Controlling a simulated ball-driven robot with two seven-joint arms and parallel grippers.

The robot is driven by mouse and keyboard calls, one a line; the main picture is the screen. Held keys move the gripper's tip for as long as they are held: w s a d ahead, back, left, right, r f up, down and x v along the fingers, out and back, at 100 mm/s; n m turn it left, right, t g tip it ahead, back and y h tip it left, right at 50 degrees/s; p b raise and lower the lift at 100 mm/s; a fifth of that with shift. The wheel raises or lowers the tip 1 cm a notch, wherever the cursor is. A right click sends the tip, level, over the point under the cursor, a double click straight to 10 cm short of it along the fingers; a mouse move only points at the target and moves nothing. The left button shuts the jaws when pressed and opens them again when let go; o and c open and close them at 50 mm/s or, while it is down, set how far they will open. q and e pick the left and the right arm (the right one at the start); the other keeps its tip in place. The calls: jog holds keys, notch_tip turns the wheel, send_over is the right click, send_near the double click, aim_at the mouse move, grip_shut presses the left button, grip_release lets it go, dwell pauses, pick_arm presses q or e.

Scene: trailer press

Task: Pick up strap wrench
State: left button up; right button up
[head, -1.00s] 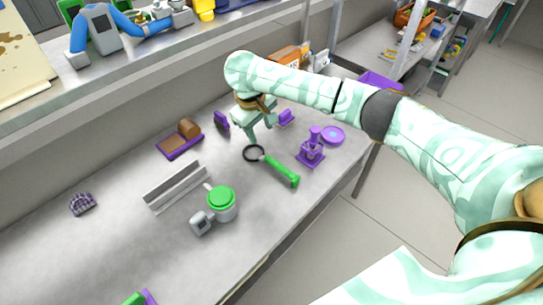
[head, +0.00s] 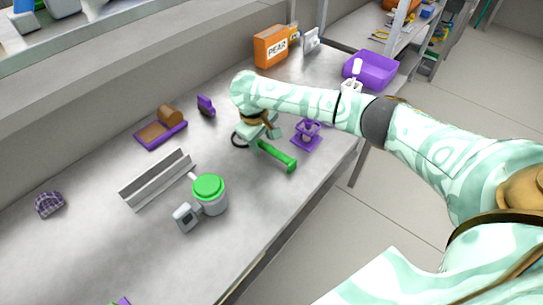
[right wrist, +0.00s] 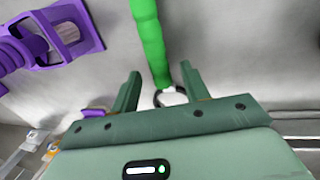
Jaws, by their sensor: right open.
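The strap wrench (head: 277,156), with a green handle and a dark loop, lies on the grey workbench. My right gripper (head: 257,139) is low over its loop end and partly hides where the loop joins the handle. In the right wrist view, my right gripper (right wrist: 161,76) is open. The green handle (right wrist: 151,40) runs between and beyond its fingers, with the loop (right wrist: 170,97) partly hidden behind the gripper body. I cannot tell whether the fingers touch it. My left gripper is not in view.
A purple press-like tool (head: 306,135) stands close right of the wrench. A green-lidded grey pot (head: 209,193) and a metal channel (head: 157,179) are to the left. An orange box (head: 271,46) and a purple bin (head: 371,70) are at the back.

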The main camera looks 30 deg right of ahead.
aim_at(263, 144)
jog(key=shift+w+d+f, duration=0.1)
jog(key=shift+f, duration=0.75)
jog(key=shift+r, duration=0.2)
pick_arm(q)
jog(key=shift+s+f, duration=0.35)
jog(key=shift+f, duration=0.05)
pick_arm(e)
grip_shut()
jog(key=shift+r, duration=0.1)
